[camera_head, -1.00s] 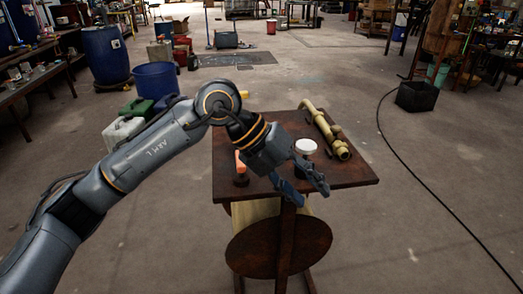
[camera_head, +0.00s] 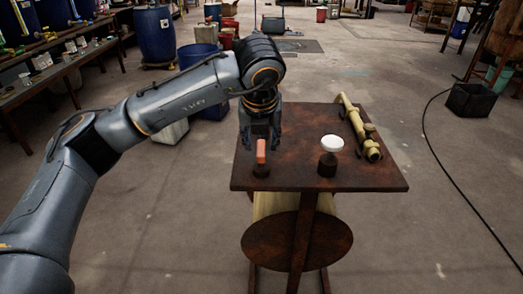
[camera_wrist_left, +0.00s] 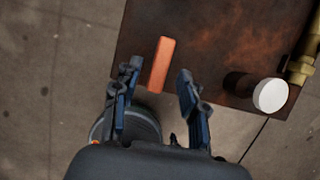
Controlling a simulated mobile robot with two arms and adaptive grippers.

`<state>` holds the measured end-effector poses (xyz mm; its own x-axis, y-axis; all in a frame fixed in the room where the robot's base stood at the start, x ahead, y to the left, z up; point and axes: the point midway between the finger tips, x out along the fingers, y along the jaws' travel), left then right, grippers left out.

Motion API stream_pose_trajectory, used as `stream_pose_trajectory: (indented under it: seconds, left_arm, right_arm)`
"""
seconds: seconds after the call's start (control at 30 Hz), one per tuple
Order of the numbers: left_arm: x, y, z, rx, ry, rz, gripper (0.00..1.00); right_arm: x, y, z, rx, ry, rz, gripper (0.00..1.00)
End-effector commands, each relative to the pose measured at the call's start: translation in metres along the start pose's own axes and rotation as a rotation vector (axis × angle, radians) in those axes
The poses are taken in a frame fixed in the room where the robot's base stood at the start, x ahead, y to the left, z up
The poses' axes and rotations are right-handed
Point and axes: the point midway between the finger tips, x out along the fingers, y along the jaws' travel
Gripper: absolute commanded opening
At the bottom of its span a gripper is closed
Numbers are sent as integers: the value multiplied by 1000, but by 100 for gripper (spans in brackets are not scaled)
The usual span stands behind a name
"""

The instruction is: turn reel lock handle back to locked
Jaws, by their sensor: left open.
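The orange handle (camera_head: 261,150) stands on a dark round base at the front left of a rust-brown table top. I take it to be the reel lock handle. My left gripper (camera_head: 261,143) is open and points down over it, with a finger on each side. In the left wrist view the orange handle (camera_wrist_left: 161,64) shows as a slightly tilted bar between the open fingers of my left gripper (camera_wrist_left: 159,78), with gaps on both sides. The reel's round rusty disc (camera_head: 297,242) hangs under the table top's front edge. My right gripper is not in view.
A white-capped knob (camera_head: 331,143) on a dark base stands right of the handle. A brass pipe fitting (camera_head: 358,125) lies at the table's right. The rust-brown table top (camera_head: 297,170) is bare between them. A black hose (camera_head: 440,165) runs across the floor at right.

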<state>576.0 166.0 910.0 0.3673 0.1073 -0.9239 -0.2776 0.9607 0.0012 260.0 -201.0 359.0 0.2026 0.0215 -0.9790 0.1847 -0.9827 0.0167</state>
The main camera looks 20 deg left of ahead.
Motion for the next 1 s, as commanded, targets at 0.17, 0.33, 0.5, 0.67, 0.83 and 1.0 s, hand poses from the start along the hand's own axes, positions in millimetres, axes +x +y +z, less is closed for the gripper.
stream_pose_trajectory:
  seconds: [0.17, 0.33, 0.5, 0.67, 0.83, 1.0]
  left_arm:
    - [29, 0, -1, 0, 2, 1, 42]
    - [41, 0, 0, 1, 1, 0, 42]
    - [43, 0, 0, 1, 0, -1, 42]
    - [43, 0, 0, 1, 0, -1, 38]
    - [42, 0, 0, 1, 0, -2, 4]
    - [42, 0, 0, 2, 0, -2, 0]
  right_arm:
    - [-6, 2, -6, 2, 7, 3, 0]
    - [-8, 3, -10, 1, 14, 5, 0]
    - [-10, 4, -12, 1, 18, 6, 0]
    - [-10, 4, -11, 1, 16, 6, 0]
    - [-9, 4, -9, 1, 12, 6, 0]
    - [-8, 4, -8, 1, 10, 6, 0]
